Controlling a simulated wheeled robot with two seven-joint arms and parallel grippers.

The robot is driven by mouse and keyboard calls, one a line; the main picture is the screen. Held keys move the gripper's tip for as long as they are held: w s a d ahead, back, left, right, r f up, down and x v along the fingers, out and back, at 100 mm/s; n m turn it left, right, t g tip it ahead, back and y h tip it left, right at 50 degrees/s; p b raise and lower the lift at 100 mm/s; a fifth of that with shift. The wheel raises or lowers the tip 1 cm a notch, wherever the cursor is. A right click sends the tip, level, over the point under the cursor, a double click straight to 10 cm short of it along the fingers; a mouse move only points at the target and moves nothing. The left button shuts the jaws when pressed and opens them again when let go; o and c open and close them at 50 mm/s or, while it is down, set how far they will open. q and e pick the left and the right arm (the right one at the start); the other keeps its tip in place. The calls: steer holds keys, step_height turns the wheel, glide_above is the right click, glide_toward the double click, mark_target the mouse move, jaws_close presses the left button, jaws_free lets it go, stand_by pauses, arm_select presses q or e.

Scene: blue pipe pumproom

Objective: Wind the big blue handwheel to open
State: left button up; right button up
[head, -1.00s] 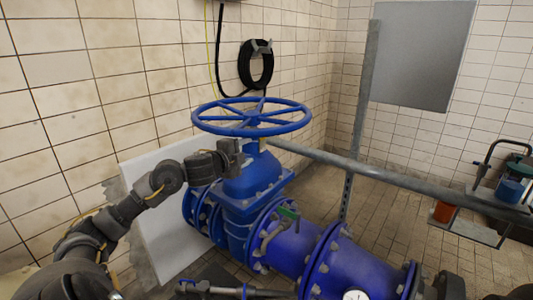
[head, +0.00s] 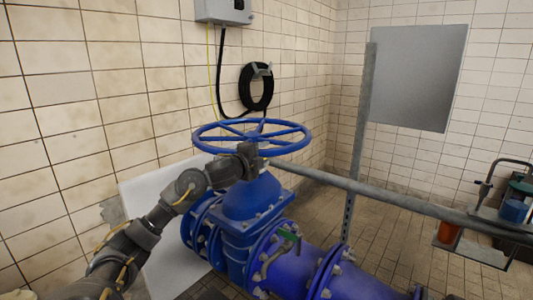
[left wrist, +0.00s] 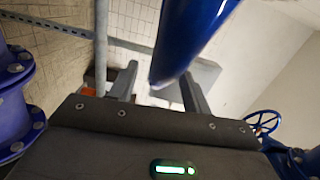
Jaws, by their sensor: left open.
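The big blue handwheel (head: 288,148) lies nearly flat on top of the blue valve body (head: 250,198) in the head view. My left gripper (head: 250,153) is at the wheel's near rim, just below and in front of it. In the left wrist view the gripper (left wrist: 160,88) is open, its two fingers spread. A thick blue bar, seemingly the wheel's rim (left wrist: 195,35), runs down between the fingers, nearer the right one. I cannot tell whether it touches them. My right gripper is not in view.
A grey rail (head: 390,193) runs across behind the valve, joined to an upright post (head: 358,150). A coiled black hose (head: 257,88) hangs on the tiled wall. A shelf with containers (head: 510,212) is at right.

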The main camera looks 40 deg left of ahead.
arm_select(q)
steer(key=shift+w+a, duration=0.1)
steer(key=shift+w, duration=0.9)
steer(key=shift+f, duration=0.1)
jaws_close()
